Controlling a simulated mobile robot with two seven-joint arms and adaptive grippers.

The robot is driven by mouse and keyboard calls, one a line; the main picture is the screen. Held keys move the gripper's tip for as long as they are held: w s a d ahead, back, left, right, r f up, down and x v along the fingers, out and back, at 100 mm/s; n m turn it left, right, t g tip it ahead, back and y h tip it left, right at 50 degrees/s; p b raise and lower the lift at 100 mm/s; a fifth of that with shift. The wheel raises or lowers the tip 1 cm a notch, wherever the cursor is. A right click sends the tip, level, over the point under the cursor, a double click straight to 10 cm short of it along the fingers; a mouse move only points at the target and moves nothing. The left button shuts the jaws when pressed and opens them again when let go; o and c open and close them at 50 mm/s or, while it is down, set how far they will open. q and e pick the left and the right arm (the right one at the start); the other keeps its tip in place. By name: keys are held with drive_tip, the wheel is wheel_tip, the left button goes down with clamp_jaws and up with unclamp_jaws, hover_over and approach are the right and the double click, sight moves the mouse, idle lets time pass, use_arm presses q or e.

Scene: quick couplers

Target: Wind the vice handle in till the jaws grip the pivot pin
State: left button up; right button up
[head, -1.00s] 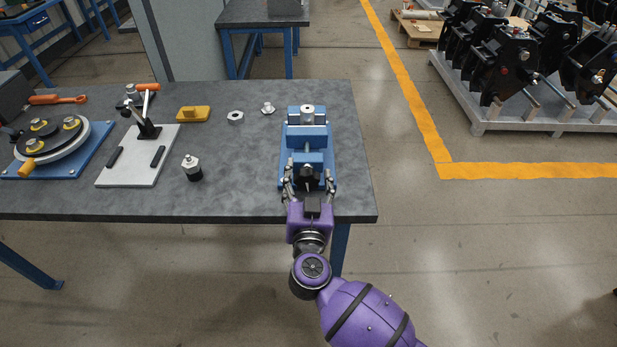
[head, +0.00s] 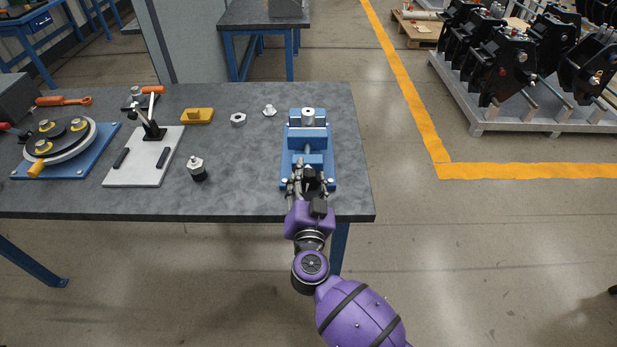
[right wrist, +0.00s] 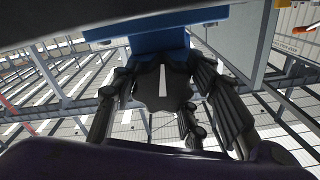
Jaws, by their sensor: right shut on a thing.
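The blue vice (head: 290,168) lies near the right end of the grey bench. A pale metal cylinder, seemingly the pivot pin (head: 308,115), stands upright at its far end, beyond the wide blue moving jaw (head: 306,136). I cannot tell if that jaw touches it. The black handle knob (head: 308,172) is at the vice's near end. My right gripper (head: 308,183) is shut on this knob. In the right wrist view, the dark, lobed knob (right wrist: 150,92) with a white mark sits between the fingers, below a blue block (right wrist: 158,43). My left gripper is not in view.
Left of the vice are a black-and-metal fitting (head: 197,168), a hex nut (head: 238,119), a small metal part (head: 269,110), a yellow block (head: 197,116), a toggle clamp on a white plate (head: 130,177) and a round fixture (head: 58,140). Bench space beside the vice is clear.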

sight(309, 186)
drive_tip(key=m+p, duration=0.1)
drive_tip(key=m, duration=0.5)
drive_tip(key=shift+d+f+m, duration=0.1)
drive_tip(key=shift+f+m, duration=0.05)
drive_tip(key=shift+m, duration=0.15)
drive_tip(key=m, duration=0.4)
drive_tip(key=shift+f, duration=0.15)
drive_tip(key=shift+m+b, duration=0.4)
drive_tip(key=shift+m, duration=1.1)
drive_tip(key=o, duration=1.1)
drive_tip(key=shift+o, duration=0.2)
drive_tip(key=shift+s, duration=4.1)
drive_tip(key=shift+a, duration=0.2)
drive_tip(key=shift+c, duration=0.2)
